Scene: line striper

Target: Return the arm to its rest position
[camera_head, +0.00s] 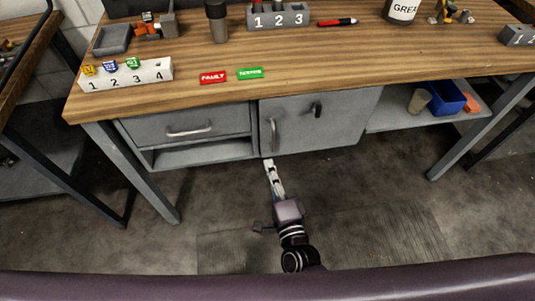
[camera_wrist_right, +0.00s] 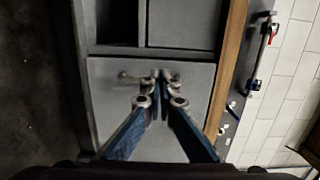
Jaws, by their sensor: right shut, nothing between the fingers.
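My right gripper (camera_head: 269,165) reaches out from the bottom middle of the head view, low in front of the workbench cabinet. Its fingers are shut with nothing between them. In the right wrist view its fingertips (camera_wrist_right: 162,76) meet in front of the grey cabinet door (camera_wrist_right: 195,82). In the head view the door (camera_head: 335,125) is closed, and the fingertips overlap its lower left corner area. I cannot tell the exact gap to the door. My left gripper is not in view.
The wooden workbench (camera_head: 390,68) carries a numbered white block (camera_head: 150,72), a red label (camera_head: 212,77), a green label (camera_head: 250,73) and a grease container (camera_head: 402,10). A closed drawer (camera_head: 190,125) is beside the door. A blue bin (camera_head: 445,97) sits on the right shelf. The floor around the arm is clear.

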